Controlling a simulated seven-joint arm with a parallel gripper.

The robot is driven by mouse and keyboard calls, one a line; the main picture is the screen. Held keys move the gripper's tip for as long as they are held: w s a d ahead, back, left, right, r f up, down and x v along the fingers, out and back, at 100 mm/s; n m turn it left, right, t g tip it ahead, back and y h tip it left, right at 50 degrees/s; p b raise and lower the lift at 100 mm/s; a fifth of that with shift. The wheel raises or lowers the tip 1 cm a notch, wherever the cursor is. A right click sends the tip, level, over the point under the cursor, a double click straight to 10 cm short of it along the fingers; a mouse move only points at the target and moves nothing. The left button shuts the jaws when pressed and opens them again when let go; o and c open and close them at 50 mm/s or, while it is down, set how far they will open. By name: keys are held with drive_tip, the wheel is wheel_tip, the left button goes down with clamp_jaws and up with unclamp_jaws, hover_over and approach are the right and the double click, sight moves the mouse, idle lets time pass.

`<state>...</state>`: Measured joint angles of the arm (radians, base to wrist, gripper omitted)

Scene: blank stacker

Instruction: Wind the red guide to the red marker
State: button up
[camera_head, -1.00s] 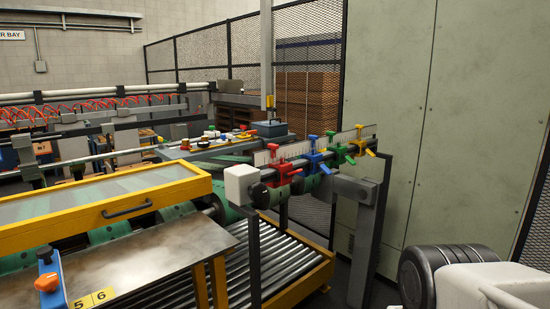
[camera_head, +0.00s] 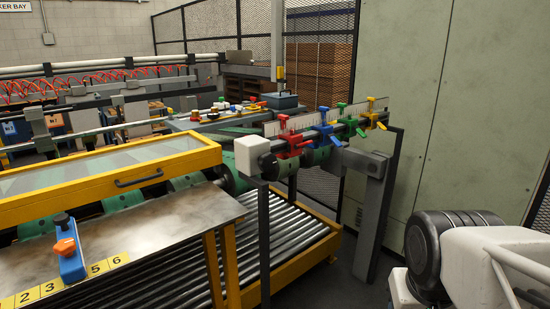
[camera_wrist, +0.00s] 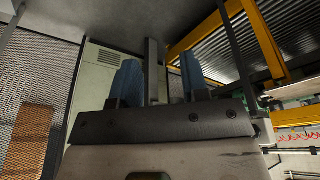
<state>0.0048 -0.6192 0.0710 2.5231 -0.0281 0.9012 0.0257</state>
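The red guide (camera_head: 290,143) sits on a rail at the near end of a row of coloured guides, beside the white end block (camera_head: 251,156). A dark round knob (camera_head: 268,167) is at that near end of the rail. A white scale strip (camera_head: 303,122) runs behind the guides; I cannot make out a red marker on it. My gripper (camera_wrist: 160,82) shows in the wrist view with two blue fingers apart and nothing between them. It is not in the head view, where only part of my arm shows at the lower right.
Blue (camera_head: 325,131), green (camera_head: 347,121) and yellow (camera_head: 374,115) guides follow on the same rail. A grey post (camera_head: 371,215) supports it. A roller conveyor (camera_head: 300,230) lies below. A metal table (camera_head: 130,245) with a numbered yellow strip (camera_head: 40,292) is at left. A green cabinet (camera_head: 455,110) stands at right.

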drive_tip(key=o, duration=0.9)
drive_tip(key=w+t, duration=0.1)
drive_tip(key=w, duration=0.2)
drive_tip(key=w+t, duration=0.1)
drive_tip(key=w, duration=0.2)
drive_tip(key=w+r, duration=0.1)
drive_tip(key=w, duration=0.2)
drive_tip(key=shift+w+d+r+n+t+h, duration=0.1)
drive_tip(key=shift+w+n+t+h, duration=0.05)
drive_tip(key=shift+n+t+h, duration=0.2)
drive_tip(key=n+t+y, duration=0.7)
drive_tip(key=n+y, duration=0.3)
drive_tip(key=y, duration=0.4)
approach(270, 165)
drive_tip(key=shift+x, duration=1.45)
drive_tip(key=shift+r, duration=0.15)
drive_tip(key=shift+x, duration=3.9)
